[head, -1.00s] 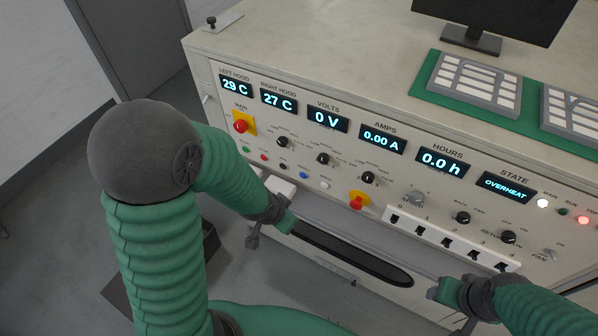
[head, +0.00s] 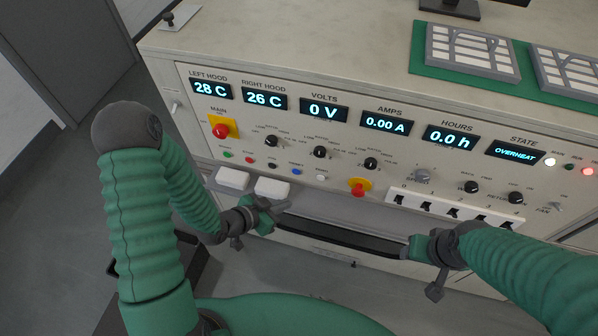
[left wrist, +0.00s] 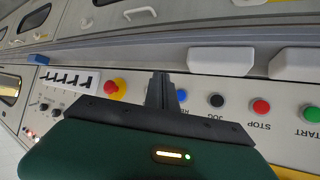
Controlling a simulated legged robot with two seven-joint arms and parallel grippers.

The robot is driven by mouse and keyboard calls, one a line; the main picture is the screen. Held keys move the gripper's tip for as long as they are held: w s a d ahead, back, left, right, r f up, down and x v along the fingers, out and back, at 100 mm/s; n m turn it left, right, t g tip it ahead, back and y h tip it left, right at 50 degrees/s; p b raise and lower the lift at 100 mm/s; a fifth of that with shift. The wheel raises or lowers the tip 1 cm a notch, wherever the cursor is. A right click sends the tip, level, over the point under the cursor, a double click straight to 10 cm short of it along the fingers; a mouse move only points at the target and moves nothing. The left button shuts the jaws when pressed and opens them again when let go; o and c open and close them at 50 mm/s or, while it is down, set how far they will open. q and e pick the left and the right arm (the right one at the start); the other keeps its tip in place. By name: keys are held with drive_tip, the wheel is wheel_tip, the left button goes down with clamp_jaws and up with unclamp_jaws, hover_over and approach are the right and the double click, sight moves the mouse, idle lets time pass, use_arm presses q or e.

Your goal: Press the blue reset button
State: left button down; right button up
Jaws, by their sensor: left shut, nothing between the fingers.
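The blue reset button (head: 296,172) is on the console's front panel, at the right end of a row of small buttons. In the left wrist view the blue button (left wrist: 182,95) shows just right of my finger, which hides part of its label. My left gripper (head: 282,206) is shut and empty, below the button and apart from it in the head view. The shut fingers (left wrist: 160,90) point toward the panel in the wrist view. My right gripper (head: 408,246) is at the lower right, below the switch row; its jaws are too unclear to read.
Black (head: 272,166), red (head: 250,160) and green (head: 227,155) buttons sit left of the blue one. A red-and-yellow emergency knob (head: 359,188) is to its right. Two white blocks (head: 272,188) jut out below the row. The state display (head: 515,152) reads OVERHEAT.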

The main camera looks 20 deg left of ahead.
sight(296, 171)
use_arm(q)
drive_tip(key=w+a, duration=0.1)
drive_tip(key=w, duration=0.1)
drive_tip(key=w+a, duration=0.1)
drive_tip(key=w, duration=0.1)
drive_tip(key=shift+a+f, duration=0.1)
drive_tip(key=shift+a, duration=0.05)
drive_tip(key=w+d, duration=0.3)
drive_tip(key=shift+d+r, duration=0.15)
drive_tip(key=shift+r, duration=0.05)
drive_tip(key=shift+w+d, duration=0.2)
drive_tip(key=shift+w+a, duration=0.1)
drive_tip(key=shift+a, duration=0.05)
drive_tip(key=shift+a+f, duration=0.2)
drive_tip(key=shift+a, duration=1)
drive_tip(key=shift+d+r, duration=0.15)
drive_tip(key=shift+d, duration=0.8)
drive_tip(key=shift+a, duration=0.7)
drive_tip(key=shift+d, duration=0.5)
drive_tip(key=shift+a, duration=0.35)
use_arm(e)
drive_tip(key=shift+a+r, duration=0.4)
drive_tip(key=shift+a, duration=0.4)
